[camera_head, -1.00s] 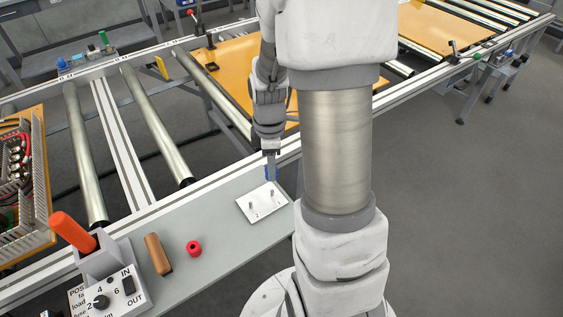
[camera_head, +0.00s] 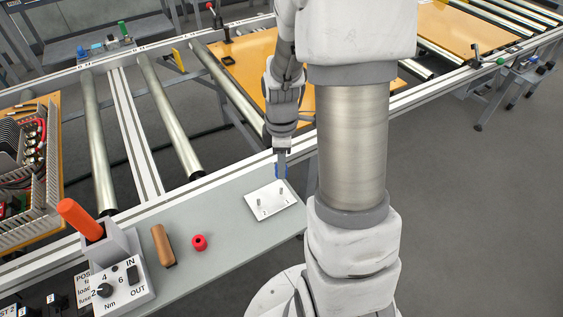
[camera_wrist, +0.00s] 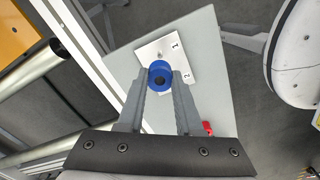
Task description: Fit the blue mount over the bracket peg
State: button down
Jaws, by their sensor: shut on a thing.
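My gripper (camera_wrist: 159,82) is shut on the blue mount (camera_wrist: 160,72), a short round piece with a dark central hole. The mount also shows in the head view (camera_head: 281,171), held above the far right part of the white bracket plate (camera_head: 270,211). The plate shows two upright metal pegs, a left peg (camera_head: 259,203) and a right peg (camera_head: 281,190). The mount appears just above and behind the right peg; contact cannot be told. In the wrist view the plate (camera_wrist: 150,52) carries the labels 1 and 2, and its pegs are not clearly visible.
A red knob-like part (camera_head: 199,242) and a brown block (camera_head: 162,245) lie left of the plate on the grey shelf (camera_head: 225,232). A torque-setting box (camera_head: 120,285) and an orange-handled tool (camera_head: 80,218) stand further left. The conveyor rail (camera_head: 215,174) runs behind the shelf.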

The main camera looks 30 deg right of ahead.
jog(key=shift+f+b, duration=1.6)
jog(key=shift+f, duration=0.75)
jog(key=shift+f+b, duration=1.25)
jog(key=shift+f, duration=0.6)
jog(key=c, duration=0.5)
grip_release()
jog(key=shift+r, duration=0.1)
notch_tip(320, 180, up, 17)
jog(key=p, duration=0.4)
jog(key=shift+r, duration=0.2)
